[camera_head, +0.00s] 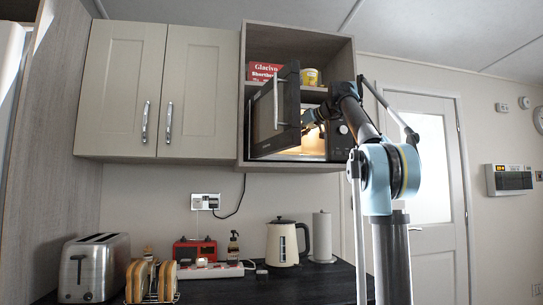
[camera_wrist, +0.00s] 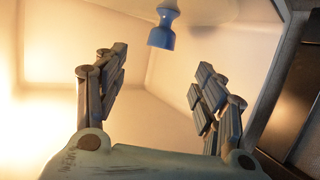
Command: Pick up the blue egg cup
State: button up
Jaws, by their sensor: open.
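The blue egg cup (camera_wrist: 161,36) is at the top centre of the wrist view, beside a pale rounded surface, inside the lit microwave. My gripper (camera_wrist: 161,66) is open, its two fingers apart on either side below the cup in the picture. Nothing is between the fingers, and the cup lies beyond their tips. In the head view my gripper (camera_head: 309,122) reaches into the microwave (camera_head: 340,142) past its open door (camera_head: 274,113). The door and my arm hide much of the inside, and the cup cannot be made out there.
The microwave sits in a wall cabinet niche (camera_head: 242,95), with a red box (camera_head: 264,71) and a yellow tub (camera_head: 310,77) above. Below, the counter (camera_head: 300,287) holds a toaster (camera_head: 90,267), a toast rack (camera_head: 151,283), a red radio (camera_head: 194,250) and a kettle (camera_head: 283,243).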

jog(key=x, duration=0.8)
jog(key=shift+w+f, duration=0.1)
jog(key=shift+w, duration=0.05)
jog(key=shift+x, duration=2.6)
jog(key=c, duration=1.2)
